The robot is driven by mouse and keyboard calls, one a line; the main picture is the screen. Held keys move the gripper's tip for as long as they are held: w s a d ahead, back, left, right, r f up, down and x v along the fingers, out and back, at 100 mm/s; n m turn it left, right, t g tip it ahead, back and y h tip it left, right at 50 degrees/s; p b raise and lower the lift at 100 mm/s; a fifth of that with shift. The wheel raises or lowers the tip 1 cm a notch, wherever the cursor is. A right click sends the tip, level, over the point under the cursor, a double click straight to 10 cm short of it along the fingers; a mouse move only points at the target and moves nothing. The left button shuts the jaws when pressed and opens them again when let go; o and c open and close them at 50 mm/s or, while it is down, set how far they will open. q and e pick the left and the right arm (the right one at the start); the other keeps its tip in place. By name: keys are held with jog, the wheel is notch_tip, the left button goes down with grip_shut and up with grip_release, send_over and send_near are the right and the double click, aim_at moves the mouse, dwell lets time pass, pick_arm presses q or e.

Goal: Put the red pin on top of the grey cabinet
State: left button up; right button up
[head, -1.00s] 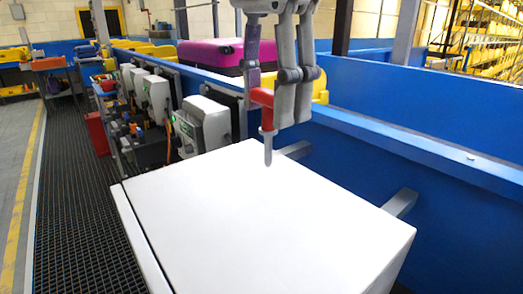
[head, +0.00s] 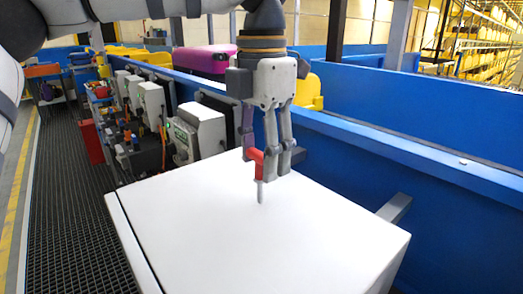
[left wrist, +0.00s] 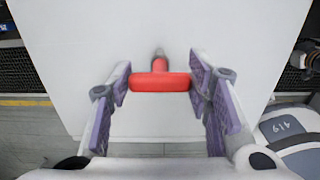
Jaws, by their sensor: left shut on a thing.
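The red pin (head: 257,160) has a red T-shaped handle and a grey shank pointing down. My left gripper (head: 268,165) is shut on its red handle. The pin is upright over the light grey cabinet's flat top (head: 240,245). Its tip is near or on that surface; I cannot tell if it touches. In the left wrist view the red handle (left wrist: 160,84) lies crosswise between the finger pads, with the cabinet top (left wrist: 235,30) behind it. My right gripper is in neither view.
The cabinet top is otherwise bare. A blue conveyor side wall (head: 440,185) runs along its right and back. Grey-white control boxes (head: 198,128) stand behind it at the left, and a magenta case (head: 205,60) lies farther back. A dark grated walkway (head: 70,200) is on the left.

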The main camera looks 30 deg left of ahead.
pick_arm(q)
jog(key=o, duration=1.1)
jog(key=shift+f, duration=0.1)
notch_tip(320, 180, up, 12)
jog(key=shift+r, duration=0.2)
